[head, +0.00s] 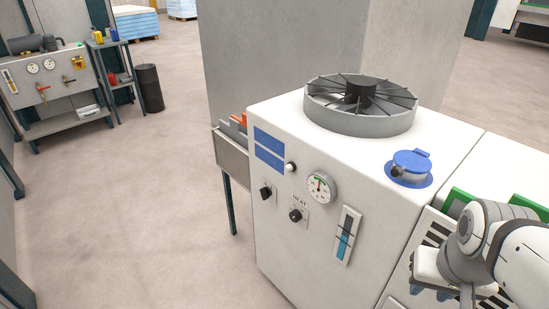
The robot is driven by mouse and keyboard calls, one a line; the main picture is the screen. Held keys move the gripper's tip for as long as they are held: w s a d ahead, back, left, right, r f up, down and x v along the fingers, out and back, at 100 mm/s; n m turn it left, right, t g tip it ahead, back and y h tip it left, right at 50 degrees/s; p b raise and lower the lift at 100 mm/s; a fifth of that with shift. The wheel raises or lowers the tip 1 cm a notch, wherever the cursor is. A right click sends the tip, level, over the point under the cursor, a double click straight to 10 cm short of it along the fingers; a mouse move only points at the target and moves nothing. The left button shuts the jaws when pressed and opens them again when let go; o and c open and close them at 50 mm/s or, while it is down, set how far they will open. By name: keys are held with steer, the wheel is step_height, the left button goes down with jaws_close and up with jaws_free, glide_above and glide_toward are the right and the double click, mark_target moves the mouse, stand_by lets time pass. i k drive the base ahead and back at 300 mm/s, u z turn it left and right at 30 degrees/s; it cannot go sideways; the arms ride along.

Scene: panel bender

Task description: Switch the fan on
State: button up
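The fan (360,103) is a grey round housing with dark radial vanes and a black hub, set on top of a white cabinet (410,222). The cabinet's front has a black knob (265,193) at the left and a second black knob (297,215) marked HEAT. A small white round lamp or button (291,167) sits above them, beside two blue label plates (269,150). My gripper (431,292) is at the lower right, pointing down, apart from the knobs. Its two dark fingertips look spread, with nothing seen between them.
The front also has a round gauge (320,187) and a blue level indicator (346,235). A blue-capped filler (411,166) stands on top. A green-edged unit (462,200) adjoins at right. Open floor (130,220) lies left; a workbench (50,85) and black bin (149,88) stand behind.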

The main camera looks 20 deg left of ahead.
mark_target(265, 192)
steer(key=u, duration=1.9)
steer(key=i, duration=0.95)
steer(key=z, duration=0.05)
